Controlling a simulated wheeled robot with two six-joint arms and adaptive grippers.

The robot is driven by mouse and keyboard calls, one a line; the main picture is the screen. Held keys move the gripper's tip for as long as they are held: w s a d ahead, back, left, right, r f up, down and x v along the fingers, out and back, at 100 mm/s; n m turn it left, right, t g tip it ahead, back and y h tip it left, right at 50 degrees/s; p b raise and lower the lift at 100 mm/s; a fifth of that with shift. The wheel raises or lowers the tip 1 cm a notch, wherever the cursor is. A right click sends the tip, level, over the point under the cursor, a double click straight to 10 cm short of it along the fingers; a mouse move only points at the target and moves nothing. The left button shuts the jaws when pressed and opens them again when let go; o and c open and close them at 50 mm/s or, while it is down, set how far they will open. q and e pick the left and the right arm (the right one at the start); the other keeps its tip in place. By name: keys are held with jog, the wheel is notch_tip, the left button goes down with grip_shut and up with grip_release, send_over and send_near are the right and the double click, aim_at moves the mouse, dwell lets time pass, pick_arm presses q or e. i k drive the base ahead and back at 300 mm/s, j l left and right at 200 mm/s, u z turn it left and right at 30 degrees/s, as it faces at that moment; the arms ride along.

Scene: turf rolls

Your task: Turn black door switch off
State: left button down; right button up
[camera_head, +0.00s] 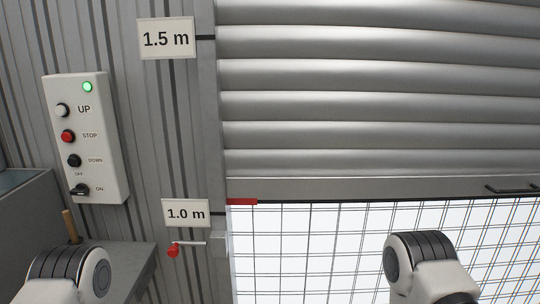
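The black door switch (80,190) is a small rotary knob low on a white control box (110,150) on the wall at the left. Its handle lies roughly horizontal, in line with the ON label (99,188) to its right. The OFF label (79,174) is above it. A green lamp (87,87) at the top of the box is lit. Parts of my two arms show at the bottom left and bottom right, below and away from the switch. Neither gripper is in view.
White UP, red STOP and black DOWN buttons (74,160) sit above the switch. A grey bench with a wooden handle (70,226) stands below the box. A red-tipped lever (173,250) sticks out near the 1.0 m sign (186,213). A roller shutter (370,100) hangs partly lowered at the right.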

aim_at(82, 189)
jog(key=z, duration=1.05)
jog(key=u, duration=2.05)
